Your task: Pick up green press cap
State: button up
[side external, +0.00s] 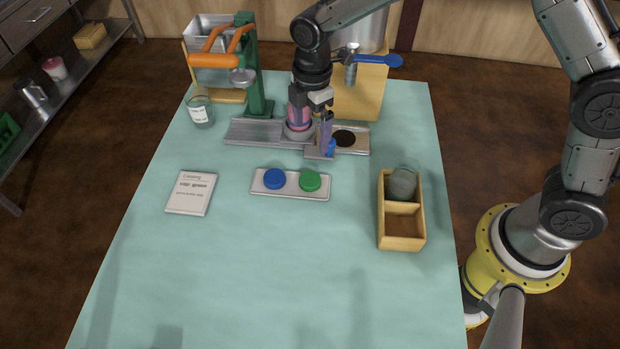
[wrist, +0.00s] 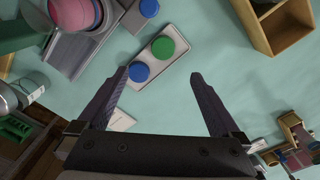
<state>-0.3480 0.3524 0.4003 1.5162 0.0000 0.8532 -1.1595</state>
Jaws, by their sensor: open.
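The green press cap (side external: 310,181) lies on a pale tray (side external: 291,193), to the right of a blue cap (side external: 274,179). In the wrist view the green cap (wrist: 163,47) shows beyond and between my fingertips, with the blue cap (wrist: 139,72) near the left finger. My gripper (wrist: 160,76) is open, with nothing between its fingers. In the side view my gripper (side external: 325,138) is over the metal rail, behind the tray and apart from the green cap. One finger is partly hidden there.
A metal rail (side external: 252,132) holds a pink jar (side external: 298,117), with a blue piece (side external: 331,148) near my gripper. A two-compartment wooden box (side external: 402,230) at right holds a grey-green round object (side external: 403,183). A green-and-orange press (side external: 254,70) stands behind. The front table is clear.

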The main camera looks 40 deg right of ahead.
send_over(310, 179)
notch_tip(310, 179, down, 9)
jog(key=shift+r, duration=0.1)
jog(key=shift+f, duration=2.95)
jog(key=c, duration=1.3)
jog(key=shift+r, duration=0.15)
